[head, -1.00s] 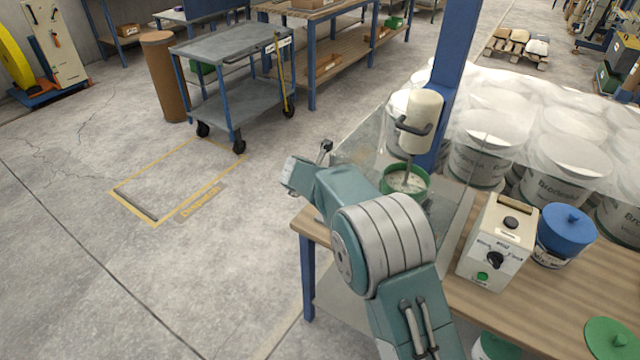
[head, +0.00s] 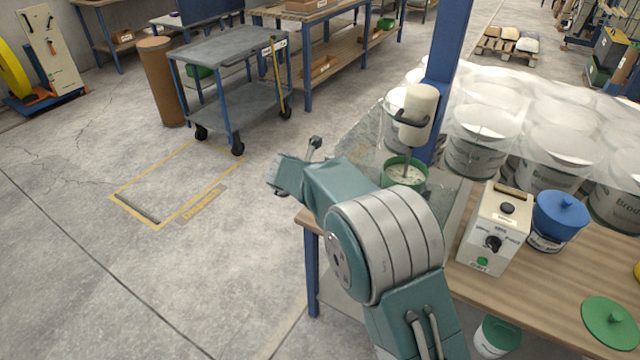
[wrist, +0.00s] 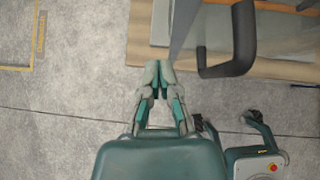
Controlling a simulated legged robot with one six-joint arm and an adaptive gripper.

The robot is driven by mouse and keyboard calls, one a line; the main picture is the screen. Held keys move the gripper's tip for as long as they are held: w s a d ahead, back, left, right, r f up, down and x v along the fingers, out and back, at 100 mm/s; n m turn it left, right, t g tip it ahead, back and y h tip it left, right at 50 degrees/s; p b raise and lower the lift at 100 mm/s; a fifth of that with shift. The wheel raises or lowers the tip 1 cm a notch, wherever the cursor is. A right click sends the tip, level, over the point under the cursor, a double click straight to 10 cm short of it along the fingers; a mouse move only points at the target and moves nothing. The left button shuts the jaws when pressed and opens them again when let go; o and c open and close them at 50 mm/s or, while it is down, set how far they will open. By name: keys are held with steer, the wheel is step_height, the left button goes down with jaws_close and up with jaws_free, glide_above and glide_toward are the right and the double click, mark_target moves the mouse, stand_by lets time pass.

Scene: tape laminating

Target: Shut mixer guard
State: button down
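The mixer (head: 418,105) has a cream motor head and a dark handle, and its shaft goes down into a green bucket (head: 405,170) of pale material. The mixer guard (head: 362,138) is a clear panel at the mixer's left, hard to make out against the floor. In the wrist view a dark bar handle (wrist: 244,45) shows at the upper right, beside a clear panel. My gripper (wrist: 156,72) is left of and below this handle, apart from it, with its fingertips together and nothing between them. In the head view its fingers are mostly hidden by my arm.
A control box (head: 496,228), a blue-lidded pail (head: 558,222) and a green lid (head: 609,322) are on the wooden table (head: 530,297). A blue post (head: 450,60) and wrapped buckets (head: 540,140) stand behind. Open floor lies left, up to a grey cart (head: 225,52).

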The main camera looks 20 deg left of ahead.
steer(key=s+a+r, duration=0.1)
steer(key=s+r, duration=0.2)
steer(key=s+d+f+n+t, duration=0.3)
steer(key=s+f+n+t, duration=0.6)
steer(key=n, duration=0.9)
steer(key=w, duration=1.4)
steer(key=shift+w+d, duration=0.15)
steer(key=shift+w, duration=0.1)
steer(key=w, duration=0.5)
steer(key=shift+d+r, duration=0.15)
steer(key=shift+d, duration=0.05)
steer(key=shift+w, duration=0.1)
